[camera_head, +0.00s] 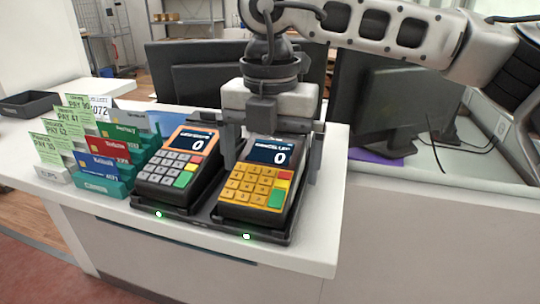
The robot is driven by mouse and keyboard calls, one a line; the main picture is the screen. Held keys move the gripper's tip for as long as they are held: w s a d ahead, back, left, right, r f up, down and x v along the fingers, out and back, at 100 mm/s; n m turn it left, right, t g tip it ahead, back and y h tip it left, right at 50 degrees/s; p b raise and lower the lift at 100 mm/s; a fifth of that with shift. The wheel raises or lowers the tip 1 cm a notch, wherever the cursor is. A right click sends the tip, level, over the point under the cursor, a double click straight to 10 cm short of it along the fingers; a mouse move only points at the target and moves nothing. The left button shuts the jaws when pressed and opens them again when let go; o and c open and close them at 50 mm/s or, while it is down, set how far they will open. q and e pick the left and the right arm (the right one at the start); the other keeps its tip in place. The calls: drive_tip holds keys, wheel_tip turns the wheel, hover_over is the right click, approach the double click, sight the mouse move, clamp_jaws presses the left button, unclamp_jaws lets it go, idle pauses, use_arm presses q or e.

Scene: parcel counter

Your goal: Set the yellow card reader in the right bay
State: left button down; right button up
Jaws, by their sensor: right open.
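The yellow card reader (256,186) has a yellow keypad and a screen showing 0. It sits in the right bay of a dark two-bay dock (246,236) on the white counter. A grey-keyed card reader (178,170) with an orange top sits in the left bay. My right gripper (272,165) comes down from above, with one finger on each side of the yellow reader's upper part. It is open; whether the fingers touch the reader is unclear. My left gripper is not in view.
Left of the dock, a teal holder (106,187) carries several cards, beside green paper slips (50,150) in a white stand. A black tray (28,103) lies further left. Monitors (400,105) stand behind. The counter's right front corner is bare.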

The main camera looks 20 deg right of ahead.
wheel_tip(320, 180, up, 16)
drive_tip(key=p, duration=0.2)
